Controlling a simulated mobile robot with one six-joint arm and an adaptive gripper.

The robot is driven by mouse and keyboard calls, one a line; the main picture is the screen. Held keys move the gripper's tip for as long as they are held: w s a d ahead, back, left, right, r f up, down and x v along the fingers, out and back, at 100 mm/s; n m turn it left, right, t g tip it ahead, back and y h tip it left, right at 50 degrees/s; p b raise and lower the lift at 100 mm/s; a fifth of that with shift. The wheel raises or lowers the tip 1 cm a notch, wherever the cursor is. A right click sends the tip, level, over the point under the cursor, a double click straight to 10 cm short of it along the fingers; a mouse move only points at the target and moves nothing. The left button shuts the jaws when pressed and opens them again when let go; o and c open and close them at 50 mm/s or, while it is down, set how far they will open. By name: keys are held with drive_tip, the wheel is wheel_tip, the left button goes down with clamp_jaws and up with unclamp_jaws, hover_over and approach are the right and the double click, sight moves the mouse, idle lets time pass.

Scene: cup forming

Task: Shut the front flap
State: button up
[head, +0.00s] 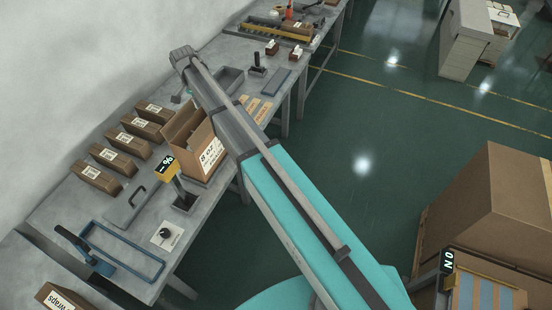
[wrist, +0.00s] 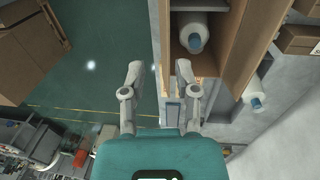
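An open cardboard box (head: 184,129) with a white printed label stands on the grey bench in the head view. My arm crosses over its right side and hides part of it, so I cannot make out every flap. In the wrist view, a brown cardboard panel (wrist: 235,45) and the opening beside it show, with a white bottle with a blue cap (wrist: 194,32) inside. My gripper (wrist: 160,68) has its two fingers spread with nothing held between them, close to the cardboard's left edge. I cannot tell whether a finger touches it. I cannot single out the front flap.
Several small closed cartons (head: 118,160) stand in a row left of the box. A yellow-and-black sign (head: 165,167) stands close in front. Another bottle (wrist: 254,98) shows right of the panel. Large cartons (head: 490,205) stand across the floor.

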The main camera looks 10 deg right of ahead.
drive_tip(key=shift+r+p, duration=1.9)
drive_tip(key=shift+r, duration=0.35)
drive_tip(key=s+d+f+n+b, duration=0.3)
drive_tip(key=s+d+f+b, duration=0.5)
drive_tip(key=s+d, duration=0.3)
drive_tip(key=s+d+f+n+b, duration=0.3)
drive_tip(key=s+d+f+b, duration=0.5)
drive_tip(key=s+d, duration=0.3)
drive_tip(key=shift+s+f+n+t+y+b, duration=0.3)
drive_tip(key=shift+s+f+n+y+b, duration=0.1)
drive_tip(key=shift+s+f, duration=0.1)
drive_tip(key=shift+r, duration=0.1)
drive_tip(key=shift+n, duration=0.4)
drive_tip(key=s, duration=0.1)
drive_tip(key=s+d+f+b, duration=0.2)
drive_tip(key=shift+s+f, duration=0.1)
drive_tip(key=shift+s, duration=0.15)
